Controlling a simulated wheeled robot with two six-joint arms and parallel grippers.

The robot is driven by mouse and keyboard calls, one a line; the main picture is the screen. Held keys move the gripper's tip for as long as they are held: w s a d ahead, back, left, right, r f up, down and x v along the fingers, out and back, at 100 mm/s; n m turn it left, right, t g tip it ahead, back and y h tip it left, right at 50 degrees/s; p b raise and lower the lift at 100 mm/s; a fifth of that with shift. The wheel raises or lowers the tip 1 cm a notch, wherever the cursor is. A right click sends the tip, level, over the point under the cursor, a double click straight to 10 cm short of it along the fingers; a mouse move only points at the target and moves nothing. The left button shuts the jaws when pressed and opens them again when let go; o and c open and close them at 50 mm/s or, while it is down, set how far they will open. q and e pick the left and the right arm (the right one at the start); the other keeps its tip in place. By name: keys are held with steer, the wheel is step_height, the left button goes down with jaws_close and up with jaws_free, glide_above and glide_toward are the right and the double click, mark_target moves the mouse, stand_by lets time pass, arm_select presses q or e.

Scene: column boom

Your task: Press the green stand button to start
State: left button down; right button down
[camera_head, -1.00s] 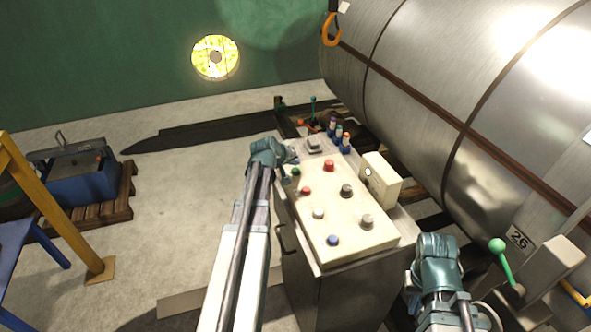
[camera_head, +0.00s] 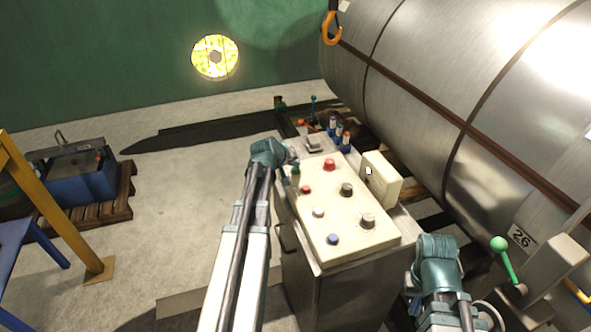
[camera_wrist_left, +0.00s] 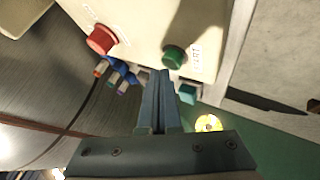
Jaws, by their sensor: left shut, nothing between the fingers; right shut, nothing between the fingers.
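The green button (camera_wrist_left: 175,55) sits on the cream sloping panel of the control stand (camera_head: 328,222). In the left wrist view it lies just beyond my shut fingertips, slightly to their right; I cannot tell whether they touch it. In the head view my left gripper (camera_head: 293,168) is at the panel's far left corner and mostly hides the green button. My left gripper also shows shut and empty in the left wrist view (camera_wrist_left: 161,74). My right gripper (camera_head: 437,250) is shut, off the panel's near right corner, its fingertips hard to make out.
Red (camera_head: 329,165), black (camera_head: 346,189), white (camera_head: 318,213) and blue (camera_head: 333,239) controls stand close by on the panel. A cream box (camera_head: 381,180) rises at its right. A large metal tank (camera_head: 450,90) fills the right.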

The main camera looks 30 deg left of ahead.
mark_target(295, 170)
arm_select(q)
steer(key=shift+f+b, duration=0.45)
steer(key=shift+b, duration=0.05)
stand_by(0.7)
steer(key=shift+r, duration=0.1)
steer(key=shift+r+p, duration=0.85)
steer(key=shift+p, duration=0.1)
steer(key=shift+r, duration=0.1)
step_height(295, 170, up, 5)
steer(key=p, duration=0.5)
steer(key=shift+f, duration=0.2)
stand_by(0.5)
